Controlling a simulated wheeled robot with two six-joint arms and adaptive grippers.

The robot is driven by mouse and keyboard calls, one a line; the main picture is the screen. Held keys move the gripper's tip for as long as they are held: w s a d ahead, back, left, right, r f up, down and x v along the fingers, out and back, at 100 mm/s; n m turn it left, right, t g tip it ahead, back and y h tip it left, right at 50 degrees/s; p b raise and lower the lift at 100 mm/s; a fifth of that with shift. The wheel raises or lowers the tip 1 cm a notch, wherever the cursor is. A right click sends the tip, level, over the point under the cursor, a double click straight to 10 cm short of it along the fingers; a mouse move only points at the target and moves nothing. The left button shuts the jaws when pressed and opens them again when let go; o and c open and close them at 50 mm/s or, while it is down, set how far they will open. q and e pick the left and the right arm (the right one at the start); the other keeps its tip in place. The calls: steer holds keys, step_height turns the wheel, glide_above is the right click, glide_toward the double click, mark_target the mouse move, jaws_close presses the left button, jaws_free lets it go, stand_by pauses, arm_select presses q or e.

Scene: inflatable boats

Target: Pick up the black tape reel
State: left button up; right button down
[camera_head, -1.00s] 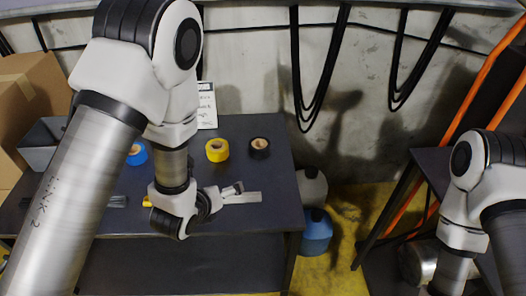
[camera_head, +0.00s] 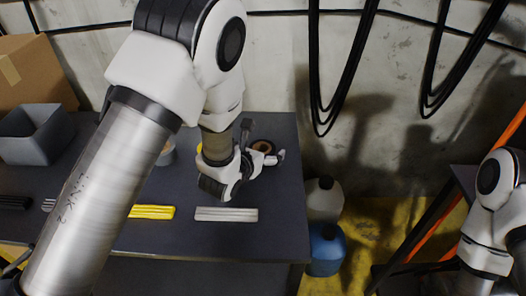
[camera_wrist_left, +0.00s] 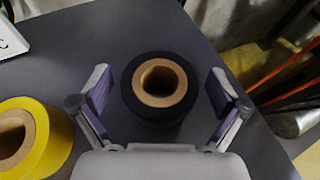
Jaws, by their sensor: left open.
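The black tape reel (camera_wrist_left: 158,92) lies flat on the dark table, its brown cardboard core facing up. In the left wrist view it sits between the two spread fingers of my left gripper (camera_wrist_left: 160,84), with a gap on each side. In the head view the reel (camera_head: 264,146) shows only partly, behind the fingers of my left gripper (camera_head: 263,150), which is open and empty. My right arm shows at the right edge of the head view, but its gripper is out of the picture.
A yellow tape reel (camera_wrist_left: 34,138) lies close by on the left. Yellow strips (camera_head: 152,212) and grey strips (camera_head: 226,214) lie nearer the front edge. A grey bin (camera_head: 36,136) and cardboard box (camera_head: 35,75) are at left. Jugs (camera_head: 326,248) stand right of the table (camera_head: 270,240).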

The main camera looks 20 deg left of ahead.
arm_select(q)
steer(key=shift+s+r, duration=0.1)
steer(key=shift+c, duration=1.4)
steer(key=c, duration=1)
